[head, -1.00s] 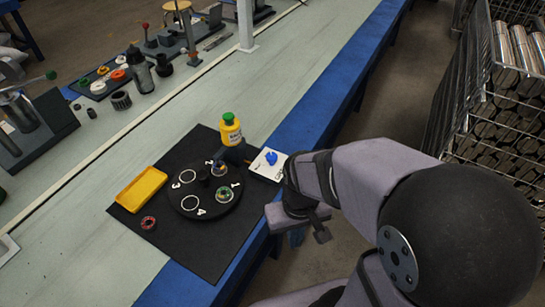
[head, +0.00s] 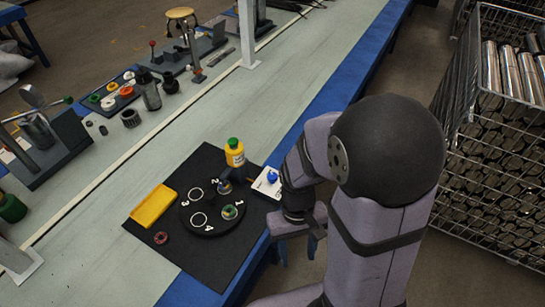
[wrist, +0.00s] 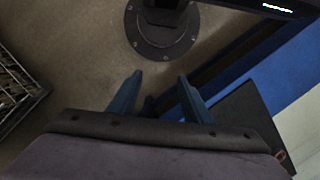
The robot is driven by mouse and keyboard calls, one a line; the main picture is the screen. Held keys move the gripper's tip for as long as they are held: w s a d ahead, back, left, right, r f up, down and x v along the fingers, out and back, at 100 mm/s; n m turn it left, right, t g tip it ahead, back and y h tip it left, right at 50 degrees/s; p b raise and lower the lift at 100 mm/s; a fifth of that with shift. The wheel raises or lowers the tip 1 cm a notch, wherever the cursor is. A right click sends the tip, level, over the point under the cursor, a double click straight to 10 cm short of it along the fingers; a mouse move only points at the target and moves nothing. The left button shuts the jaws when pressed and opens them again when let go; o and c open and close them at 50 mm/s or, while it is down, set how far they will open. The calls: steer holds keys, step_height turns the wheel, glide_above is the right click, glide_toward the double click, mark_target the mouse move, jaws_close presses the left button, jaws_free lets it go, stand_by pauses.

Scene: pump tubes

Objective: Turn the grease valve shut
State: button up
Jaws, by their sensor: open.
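A blue knob (head: 272,177), likely the grease valve, sits on a small white plate (head: 262,186) at the right edge of the black mat in the head view. Whether it is turned shut is too small to tell. My gripper (head: 282,255) hangs beyond the bench's front edge, apart from the knob and nearer the camera. In the wrist view my gripper (wrist: 157,88) has its two blue fingers spread, with nothing between them. The knob does not show in the wrist view.
A black turntable (head: 209,226) with numbered rings stands on the black mat (head: 205,160). A yellow bottle (head: 235,156), a yellow tray (head: 152,206) and a red ring (head: 160,238) are around it. A wire crate of metal cylinders (head: 497,150) stands right.

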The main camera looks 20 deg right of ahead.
steer(key=w+r+p, duration=0.4)
steer(key=w+p, duration=0.2)
steer(key=w, duration=0.2)
steer(key=m+t+p, duration=0.1)
steer(key=m, duration=0.3)
glide_above(273, 175)
steer(key=s, duration=0.6)
steer(key=shift+s+a+f, duration=0.15)
steer(key=shift+s+f, duration=0.05)
steer(key=shift+f, duration=0.15)
steer(key=w+r+m, duration=0.1)
steer(key=w, duration=0.1)
steer(key=w+r+m+t, duration=0.1)
steer(key=w, duration=0.1)
steer(key=w+r+m, duration=0.1)
steer(key=w, duration=0.1)
steer(key=shift+w+r+m+t, duration=0.1)
steer(key=shift+w+m+t, duration=0.05)
steer(key=shift+m+t, duration=0.2)
steer(key=shift+w+r+m, duration=0.25)
steer(key=shift+m, duration=0.7)
steer(key=m, duration=0.3)
steer(key=shift+s+m, duration=0.2)
steer(key=shift+m, duration=0.2)
steer(key=shift+f+p, duration=0.45)
steer(key=shift+f, duration=3.25)
steer(key=shift+c, duration=0.3)
steer(key=c, duration=1)
